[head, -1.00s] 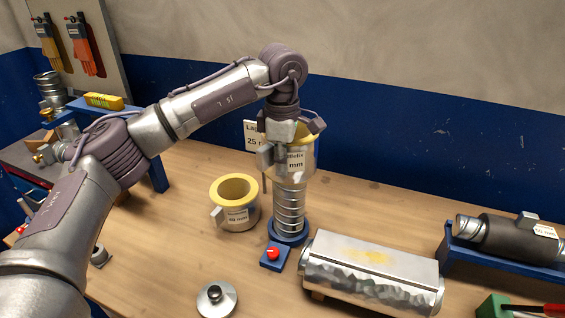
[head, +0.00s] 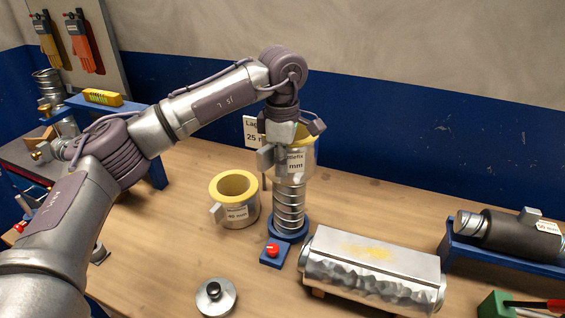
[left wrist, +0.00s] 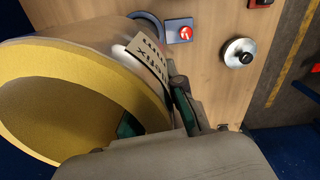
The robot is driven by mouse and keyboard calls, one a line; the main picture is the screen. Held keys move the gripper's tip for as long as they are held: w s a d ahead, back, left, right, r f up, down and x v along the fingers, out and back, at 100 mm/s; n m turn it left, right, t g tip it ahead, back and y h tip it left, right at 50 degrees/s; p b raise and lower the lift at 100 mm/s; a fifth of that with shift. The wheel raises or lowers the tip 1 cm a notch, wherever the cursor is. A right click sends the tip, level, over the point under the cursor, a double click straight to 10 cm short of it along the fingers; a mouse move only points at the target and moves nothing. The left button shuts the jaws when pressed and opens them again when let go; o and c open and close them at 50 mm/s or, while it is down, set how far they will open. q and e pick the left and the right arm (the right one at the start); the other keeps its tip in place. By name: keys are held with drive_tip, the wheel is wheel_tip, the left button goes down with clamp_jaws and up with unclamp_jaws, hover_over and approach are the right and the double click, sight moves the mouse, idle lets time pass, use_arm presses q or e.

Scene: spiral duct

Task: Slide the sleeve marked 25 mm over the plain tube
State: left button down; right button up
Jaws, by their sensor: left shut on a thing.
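My left gripper (head: 285,155) is shut on the wall of a foil-faced sleeve (head: 307,159) with a yellow lining. Its label is partly covered; only "mm" reads clearly. The bare spiral metal tube (head: 290,205) stands upright on a round blue base (head: 289,232). The sleeve is at the tube's top, with the lower tube bare beneath it; I cannot tell how far the tube is inside. In the left wrist view the sleeve's yellow rim (left wrist: 25,115) fills the left side, beside the gripper (left wrist: 165,120). My right gripper is not in view.
A sign reading 25 mm (head: 252,131) stands behind. A shorter yellow-lined sleeve marked 40 mm (head: 235,205) stands left of the tube. A dark covered tube (head: 495,231) lies at right.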

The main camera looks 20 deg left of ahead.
use_arm(q)
drive_tip(key=shift+f+b, duration=0.9)
drive_tip(key=shift+f, duration=0.5)
drive_tip(key=c, duration=1.2)
unclamp_jaws()
drive_tip(key=shift+s, duration=0.1)
wheel_tip(320, 180, up, 12)
drive_tip(key=shift+r, duration=0.1)
